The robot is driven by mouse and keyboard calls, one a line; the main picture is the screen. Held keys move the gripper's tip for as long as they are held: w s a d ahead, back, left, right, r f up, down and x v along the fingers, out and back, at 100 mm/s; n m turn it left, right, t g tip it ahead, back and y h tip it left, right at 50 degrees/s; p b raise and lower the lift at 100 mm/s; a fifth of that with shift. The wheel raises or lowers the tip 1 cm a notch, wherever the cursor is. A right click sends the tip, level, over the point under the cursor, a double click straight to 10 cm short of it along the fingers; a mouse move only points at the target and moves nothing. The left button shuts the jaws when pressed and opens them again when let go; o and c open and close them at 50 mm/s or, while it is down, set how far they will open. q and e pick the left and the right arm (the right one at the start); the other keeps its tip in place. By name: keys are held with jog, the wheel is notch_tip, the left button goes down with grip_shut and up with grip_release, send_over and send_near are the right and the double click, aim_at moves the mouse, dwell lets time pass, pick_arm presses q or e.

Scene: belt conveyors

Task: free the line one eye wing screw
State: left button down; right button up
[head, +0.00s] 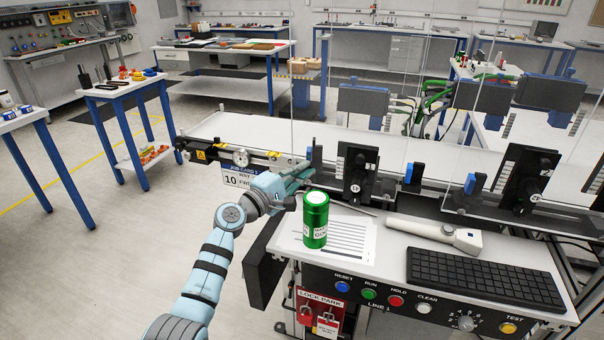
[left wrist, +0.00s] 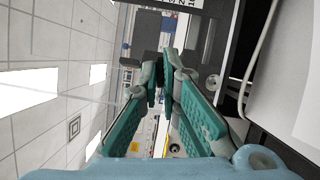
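My left gripper (head: 302,170) is at the near edge of the line 1 conveyor, beside a small dark upright bracket with a blue part (head: 315,158). In the left wrist view its teal fingers (left wrist: 160,72) converge to a narrow gap with something dark at the tips. I cannot tell whether they grip it. The wing screw cannot be made out; the fingers may hide it. A black sensor block with a round knob (head: 357,172) stands to the right of the gripper. My right gripper is not in view.
A green can (head: 316,220) stands on a printed sheet (head: 348,241) just right of my left wrist. A white handheld device (head: 436,234) and a keyboard (head: 484,279) lie on the console. Below are LINE 1 buttons (head: 369,294). A clear guard panel stands behind. Floor is free at left.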

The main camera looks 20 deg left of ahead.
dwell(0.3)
pick_arm(q)
jog(key=c, duration=1.8)
grip_release()
jog(key=v, duration=1.2)
jog(key=shift+f, duration=0.15)
